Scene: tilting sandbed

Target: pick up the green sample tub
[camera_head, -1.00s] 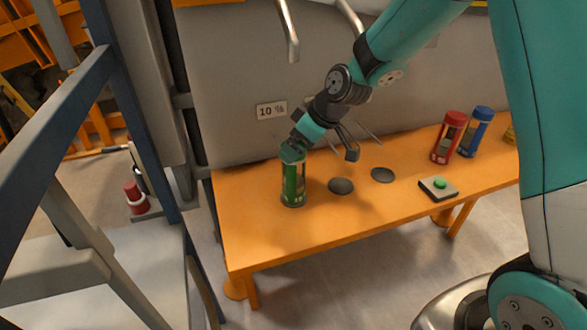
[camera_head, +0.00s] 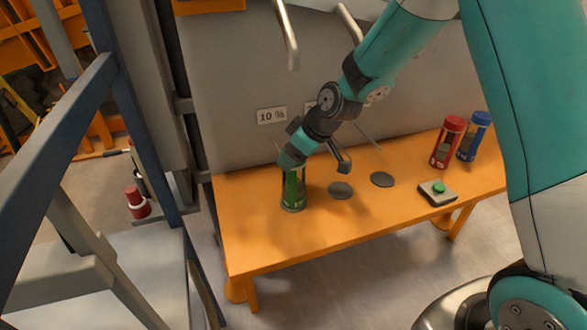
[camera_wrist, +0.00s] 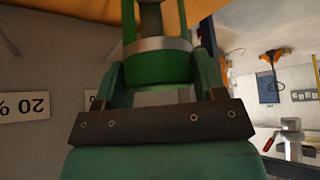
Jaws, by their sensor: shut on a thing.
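The green sample tub (camera_head: 292,190) stands upright at the left end of the orange table (camera_head: 330,232). My gripper (camera_head: 291,163) is around its upper part from above and hides its top in the head view. In the wrist view the tub's green cap (camera_wrist: 160,66) sits between the two fingers of my gripper (camera_wrist: 158,75), which are shut on it. The tub's base appears to be on the table top; I cannot tell any gap beneath it.
A small box with a green button (camera_head: 438,190) is farther right. A red tub (camera_head: 448,142) and a blue tub (camera_head: 474,137) stand at the table's right. A grey wall with a 10 % label (camera_head: 272,115) rises behind.

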